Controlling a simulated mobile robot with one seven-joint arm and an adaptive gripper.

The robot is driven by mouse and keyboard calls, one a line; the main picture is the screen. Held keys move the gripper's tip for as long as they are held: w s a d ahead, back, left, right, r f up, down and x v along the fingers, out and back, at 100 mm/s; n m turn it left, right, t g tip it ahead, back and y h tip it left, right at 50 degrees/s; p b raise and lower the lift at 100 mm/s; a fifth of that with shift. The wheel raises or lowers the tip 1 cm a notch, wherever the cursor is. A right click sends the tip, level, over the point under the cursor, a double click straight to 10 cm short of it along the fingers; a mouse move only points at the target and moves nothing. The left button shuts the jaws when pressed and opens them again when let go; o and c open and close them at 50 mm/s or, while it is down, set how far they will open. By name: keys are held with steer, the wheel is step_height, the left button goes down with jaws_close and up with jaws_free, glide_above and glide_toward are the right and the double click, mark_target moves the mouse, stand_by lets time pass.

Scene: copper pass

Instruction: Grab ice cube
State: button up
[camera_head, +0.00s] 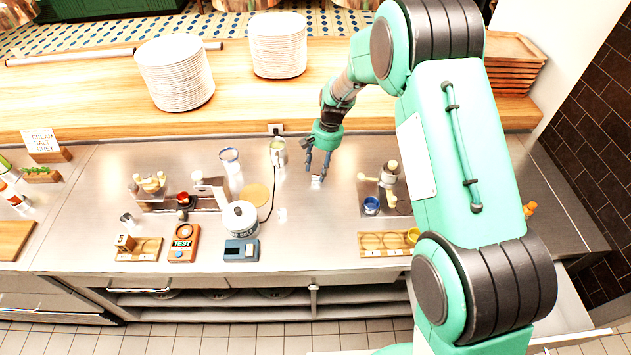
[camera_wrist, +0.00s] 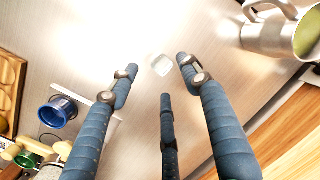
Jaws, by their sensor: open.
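A small clear-white ice cube (camera_wrist: 161,65) lies on the steel counter in the wrist view, just beyond and between my fingertips. In the head view the ice cube (camera_head: 316,182) shows as a small pale block right below my gripper (camera_head: 318,168). My gripper, also in the wrist view (camera_wrist: 158,80), has its dark blue fingers spread open and empty. The fingers point down at the counter near the cube. I cannot tell whether a fingertip touches it.
A metal jug (camera_head: 278,152) stands left of my gripper, a blue cup (camera_head: 371,206) and a stand (camera_head: 388,175) to its right. A white pot (camera_head: 240,218) is further left. A small white item (camera_head: 282,214) lies nearby. Steel counter (camera_head: 325,225) in front is clear.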

mark_target(316, 178)
steer(key=shift+a+f, duration=0.25)
steer(key=shift+f, duration=0.9)
steer(key=shift+a+f, duration=0.2)
steer(key=shift+f, duration=0.95)
steer(key=c, duration=0.9)
